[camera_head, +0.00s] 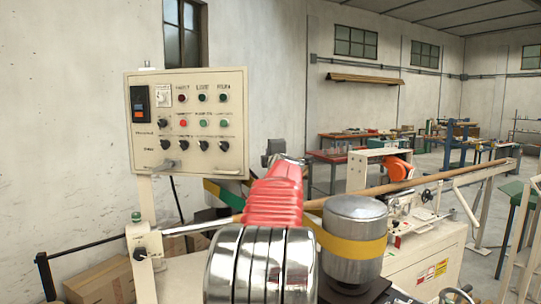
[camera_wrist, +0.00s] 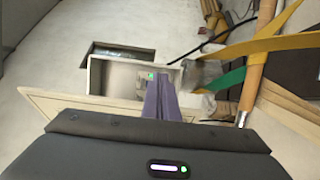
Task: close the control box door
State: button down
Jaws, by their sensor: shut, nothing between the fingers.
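The cream control box (camera_head: 190,130) stands at the left in the head view, its button panel facing me. A grey handle shows low on the panel. In the wrist view a cream panel edge (camera_wrist: 75,103), likely the door, crosses in front of a pale recessed box (camera_wrist: 125,76) with a small green light. How far the door stands open is hard to tell. My gripper (camera_head: 272,147) is right of the panel in the head view, its fingers mostly hidden. In the wrist view the shut, empty purple fingers (camera_wrist: 160,82) overlap the panel and recess; contact is unclear.
Steel rollers (camera_head: 262,265) and a metal drum (camera_head: 355,235) with a yellow band stand in front. A long brown tube (camera_head: 400,183) runs to the right. Green and yellow straps (camera_wrist: 255,50) lie right of the fingers. Cardboard boxes (camera_head: 105,282) sit at lower left.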

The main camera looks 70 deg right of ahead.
aim_at(246, 154)
jog(key=c, duration=2.5)
grip_release()
jog(key=shift+c, duration=0.2)
